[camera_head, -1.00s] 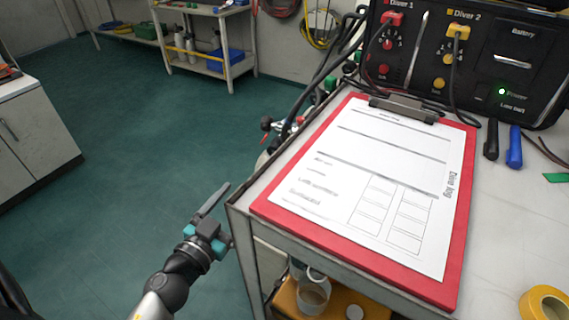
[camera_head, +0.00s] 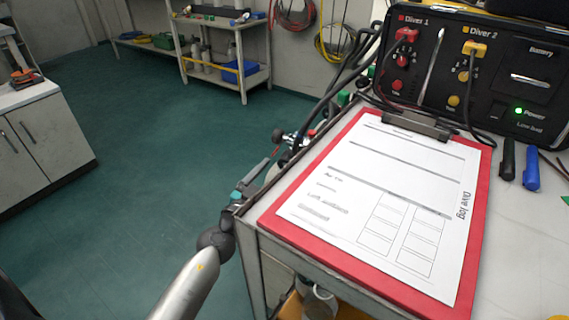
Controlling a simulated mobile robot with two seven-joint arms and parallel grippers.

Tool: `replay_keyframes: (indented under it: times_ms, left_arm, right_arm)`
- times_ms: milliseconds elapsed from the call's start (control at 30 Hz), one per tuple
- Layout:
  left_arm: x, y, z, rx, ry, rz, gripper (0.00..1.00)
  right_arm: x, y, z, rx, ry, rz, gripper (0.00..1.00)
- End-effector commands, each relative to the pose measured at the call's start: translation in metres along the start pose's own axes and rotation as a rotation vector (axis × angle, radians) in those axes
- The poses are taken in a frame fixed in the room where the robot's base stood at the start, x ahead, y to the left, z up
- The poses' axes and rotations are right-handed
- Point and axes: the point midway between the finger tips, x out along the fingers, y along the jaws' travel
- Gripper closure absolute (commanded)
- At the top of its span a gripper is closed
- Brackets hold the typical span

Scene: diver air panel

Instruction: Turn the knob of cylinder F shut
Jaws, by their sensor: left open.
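Valve fittings with dark and red knobs (camera_head: 291,138) show beyond the left edge of the bench, partly hidden by the bench and hoses. No letter can be read there, so I cannot tell which one is cylinder F. My left gripper (camera_head: 262,170) is beside the bench's left edge, pointing away from me toward these fittings. It is open, seen from behind and small, with nothing visible in it. It looks apart from the knobs, though the gap is hard to judge. My right gripper is out of view.
The bench (camera_head: 262,205) holds a red clipboard (camera_head: 478,210) with a dive log, a black marker (camera_head: 508,160) and a blue marker (camera_head: 531,171). A black diver panel (camera_head: 480,75) stands behind, its hoses (camera_head: 350,75) hanging left. The green floor (camera_head: 130,190) at left is clear.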

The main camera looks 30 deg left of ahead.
Motion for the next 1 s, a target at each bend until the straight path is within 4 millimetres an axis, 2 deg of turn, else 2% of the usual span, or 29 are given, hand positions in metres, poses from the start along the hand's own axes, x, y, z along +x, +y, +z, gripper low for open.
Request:
replay_keyframes:
  times_ms: [100,300,700,767,1000]
  left_arm:
    - [0.018,0.0,0.0,0.0,0.002,-0.001,0.19]
    - [0.035,0.0,0.001,-0.001,0.0,0.0,0.19]
    - [0.041,0.0,0.001,-0.001,-0.001,0.001,0.19]
    - [0.041,0.0,0.001,-0.001,-0.001,0.001,0.24]
    - [0.041,0.0,0.001,-0.001,-0.001,0.0,0.51]
  right_arm:
    - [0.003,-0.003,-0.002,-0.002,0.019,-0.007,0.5]
    - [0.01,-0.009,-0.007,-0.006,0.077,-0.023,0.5]
    - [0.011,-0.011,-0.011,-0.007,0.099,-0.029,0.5]
    - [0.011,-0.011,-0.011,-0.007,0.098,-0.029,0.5]
    - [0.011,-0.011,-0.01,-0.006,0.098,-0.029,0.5]
